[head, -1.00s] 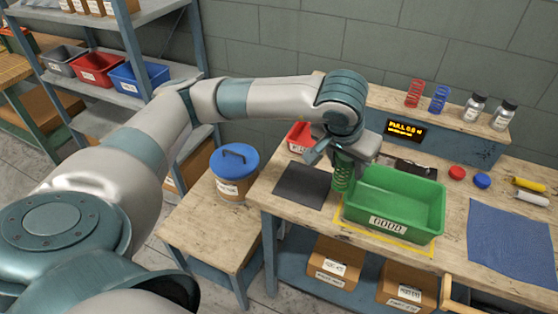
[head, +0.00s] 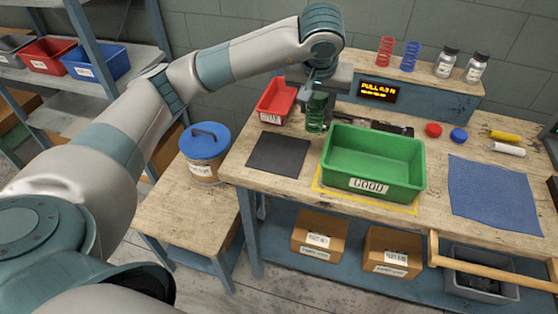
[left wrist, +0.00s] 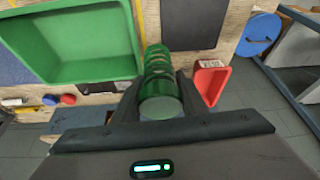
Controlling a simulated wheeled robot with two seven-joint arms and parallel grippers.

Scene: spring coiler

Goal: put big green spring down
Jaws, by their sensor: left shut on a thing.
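The big green spring (head: 316,119) is upright under my left gripper (head: 318,95), behind the left part of the green GOOD bin. In the left wrist view the spring (left wrist: 160,75) sits between the two fingers of the left gripper (left wrist: 158,92), which is shut on it. I cannot tell whether the spring's lower end touches the bench. The green bin (head: 370,190) stands within a yellow outline and looks empty. My right gripper is not in view.
A red bin (head: 277,101) stands just left of the spring, and a dark mat (head: 278,155) lies in front. A raised shelf behind holds a red spring (head: 385,51), a blue spring (head: 410,57) and bottles. A blue cloth (head: 493,195) lies right.

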